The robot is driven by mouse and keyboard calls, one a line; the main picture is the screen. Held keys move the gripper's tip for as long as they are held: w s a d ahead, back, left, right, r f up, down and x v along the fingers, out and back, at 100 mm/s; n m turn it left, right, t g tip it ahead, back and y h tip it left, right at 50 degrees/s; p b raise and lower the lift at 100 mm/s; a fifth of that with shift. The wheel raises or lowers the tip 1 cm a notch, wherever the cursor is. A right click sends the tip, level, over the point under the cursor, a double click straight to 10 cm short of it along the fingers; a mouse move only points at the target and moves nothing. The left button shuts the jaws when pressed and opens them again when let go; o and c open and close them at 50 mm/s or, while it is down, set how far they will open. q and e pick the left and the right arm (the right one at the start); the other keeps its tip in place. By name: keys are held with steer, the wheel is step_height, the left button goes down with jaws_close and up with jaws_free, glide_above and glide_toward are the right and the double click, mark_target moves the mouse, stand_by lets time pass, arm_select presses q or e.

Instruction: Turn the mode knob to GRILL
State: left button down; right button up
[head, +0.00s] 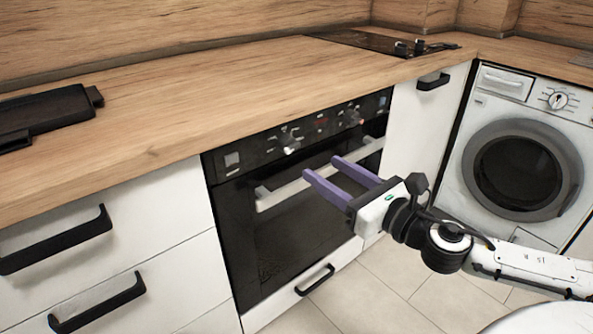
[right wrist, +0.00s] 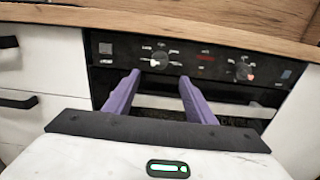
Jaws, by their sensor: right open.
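My left gripper is out of view.
The oven door handle (head: 270,198) runs just below the panel, close to my right fingers. The wooden worktop (head: 190,95) overhangs above. White drawers with black handles (head: 60,240) stand left; a washing machine (head: 520,150) stands right. A cooktop (head: 375,42) lies on the worktop.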

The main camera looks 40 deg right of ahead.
mark_target(294, 149)
steer(key=w, duration=0.2)
steer(key=w+b, duration=0.1)
steer(key=w, duration=0.2)
steer(key=shift+w+a+r, duration=0.15)
steer(key=shift+a, duration=0.05)
steer(key=shift+w+a, duration=0.1)
steer(key=shift+w, duration=1.45)
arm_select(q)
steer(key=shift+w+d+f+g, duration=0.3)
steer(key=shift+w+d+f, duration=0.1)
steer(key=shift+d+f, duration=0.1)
arm_select(e)
steer(key=shift+w+a, duration=0.1)
steer(key=shift+w, duration=0.85)
